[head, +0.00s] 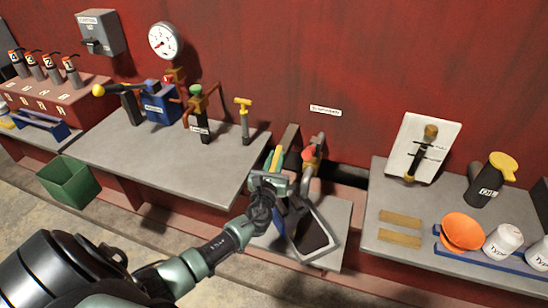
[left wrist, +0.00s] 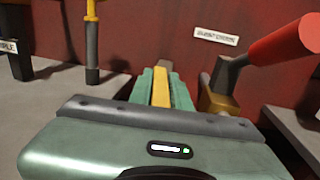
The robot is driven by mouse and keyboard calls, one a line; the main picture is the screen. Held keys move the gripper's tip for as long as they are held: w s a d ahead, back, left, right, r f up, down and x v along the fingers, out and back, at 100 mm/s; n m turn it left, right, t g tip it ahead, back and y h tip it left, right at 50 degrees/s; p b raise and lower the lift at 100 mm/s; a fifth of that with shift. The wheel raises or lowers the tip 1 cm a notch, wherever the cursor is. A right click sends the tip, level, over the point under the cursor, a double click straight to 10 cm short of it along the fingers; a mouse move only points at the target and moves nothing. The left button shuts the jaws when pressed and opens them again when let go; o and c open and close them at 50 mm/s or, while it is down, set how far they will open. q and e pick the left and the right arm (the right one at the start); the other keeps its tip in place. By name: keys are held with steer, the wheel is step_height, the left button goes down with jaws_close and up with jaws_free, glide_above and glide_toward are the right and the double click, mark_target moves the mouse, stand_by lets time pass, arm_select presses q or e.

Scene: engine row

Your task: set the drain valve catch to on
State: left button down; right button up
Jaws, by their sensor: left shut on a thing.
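My left gripper (head: 271,172) reaches in over the low shelf at the middle, below a small white label on the red wall. In the left wrist view its two green fingers (left wrist: 154,88) are closed on a narrow yellow bar (left wrist: 161,88). This bar appears to be the drain valve catch; it also shows in the head view (head: 276,158). Its lower end and mount are hidden by the gripper. Just to the right stands a pipe with a red handle (head: 309,152), which shows large in the left wrist view (left wrist: 285,42). My right gripper is not in view.
A grey bench (head: 165,155) with several valves and levers lies to the left. A yellow-topped T-handle (head: 243,116) stands near its right end.

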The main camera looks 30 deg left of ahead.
arm_select(q)
steer(key=shift+w+d+n+g+y+b, duration=0.4)
steer(key=shift+n+g+y+b, duration=0.5)
steer(key=shift+n+g+y, duration=0.5)
steer(key=shift+w+d+n+g+y+b, duration=0.45)
steer(key=shift+n+g+y+b, duration=0.6)
steer(key=shift+y, duration=0.55)
steer(key=shift+w+d+n+g+y+b, duration=0.25)
steer(key=shift+d+n+g+y+b, duration=0.4)
steer(key=shift+n+g+y, duration=0.8)
steer(key=shift+a, duration=0.15)
steer(key=c, duration=1.3)
jaws_free()
steer(key=b+v, duration=0.1)
steer(key=v, duration=0.6)
steer(key=shift+s+d+f, duration=0.1)
steer(key=shift+s+d, duration=0.15)
steer(key=shift+d, duration=0.1)
